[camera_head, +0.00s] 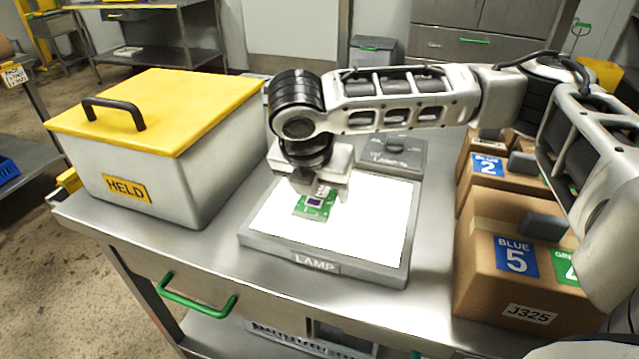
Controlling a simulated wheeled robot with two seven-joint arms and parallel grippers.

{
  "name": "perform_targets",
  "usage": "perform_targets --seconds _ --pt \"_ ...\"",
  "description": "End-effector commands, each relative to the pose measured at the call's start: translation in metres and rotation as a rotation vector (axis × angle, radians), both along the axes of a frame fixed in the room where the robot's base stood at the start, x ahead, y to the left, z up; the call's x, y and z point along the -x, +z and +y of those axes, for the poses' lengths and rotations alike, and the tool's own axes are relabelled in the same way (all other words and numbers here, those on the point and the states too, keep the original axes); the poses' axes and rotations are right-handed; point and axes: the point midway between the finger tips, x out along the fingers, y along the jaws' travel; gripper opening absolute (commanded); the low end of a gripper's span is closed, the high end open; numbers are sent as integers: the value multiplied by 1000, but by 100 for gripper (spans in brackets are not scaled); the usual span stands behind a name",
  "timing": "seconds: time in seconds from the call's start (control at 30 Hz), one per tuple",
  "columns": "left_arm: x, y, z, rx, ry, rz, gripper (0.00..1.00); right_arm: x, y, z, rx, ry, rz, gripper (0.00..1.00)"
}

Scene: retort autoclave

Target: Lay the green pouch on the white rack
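A small green pouch (301,210) with a dark purple patch is over the bright white panel of the lamp box (370,230). My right gripper (322,191) points down right at the pouch, its fingers overlapping the pouch's far edge. I cannot tell whether the fingers are closed on it, or whether the pouch rests on the panel or hangs just above it. My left gripper is out of view. I cannot make out a white rack with certainty.
A grey bin with a yellow lid (190,100), marked HELD, stands at the left of the steel table. Cardboard boxes (485,270) with blue labels stand at the right. A grey control box (405,155) sits behind the lamp. A green drawer handle (195,303) juts from the front.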

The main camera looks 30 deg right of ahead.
Motion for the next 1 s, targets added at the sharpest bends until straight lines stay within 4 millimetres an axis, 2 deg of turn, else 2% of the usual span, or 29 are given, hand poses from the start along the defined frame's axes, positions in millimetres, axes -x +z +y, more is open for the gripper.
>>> perform_targets --seconds 0.4,0.57,0.8,1.0 --pt "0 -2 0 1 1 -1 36 0 4 1 -1 1 -1 76" --pt "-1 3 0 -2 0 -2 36 6 29 8 -2 2 -3 76" --pt "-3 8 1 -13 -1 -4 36 19 78 24 -2 3 -4 76" --pt "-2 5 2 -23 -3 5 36 27 105 33 0 1 -2 76"
